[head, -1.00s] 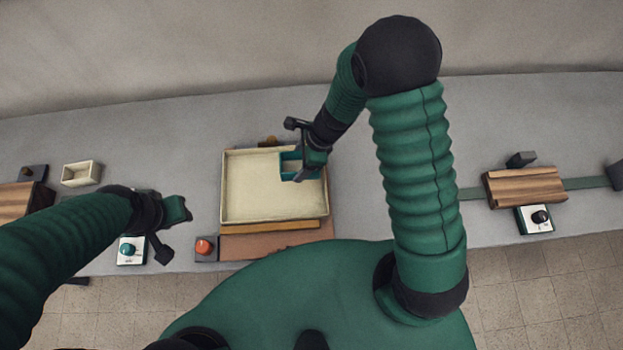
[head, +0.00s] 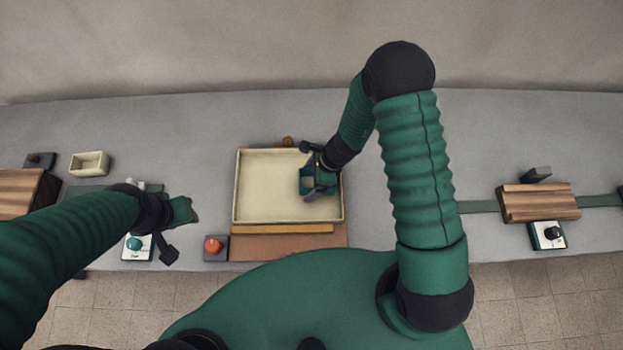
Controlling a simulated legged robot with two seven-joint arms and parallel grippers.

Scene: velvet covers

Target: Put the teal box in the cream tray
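The cream tray (head: 265,187) is a shallow square tray on the grey table, in the middle of the head view. The small, open-topped teal box (head: 306,182) shows within the tray's outline, near its right side. My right gripper (head: 317,172) is at the box's right side and seems shut on its wall; its fingers and wrist hide part of the box. I cannot tell whether the box touches the tray floor. My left gripper (head: 174,232) is open and empty, left of the tray.
A red button box (head: 215,247) and a teal-knobbed device (head: 136,246) stand near the front edge. A small cream box (head: 89,163) is at the left. A wooden block (head: 538,203) and a black-knobbed device (head: 548,235) are at the right. Table behind the tray is mostly clear.

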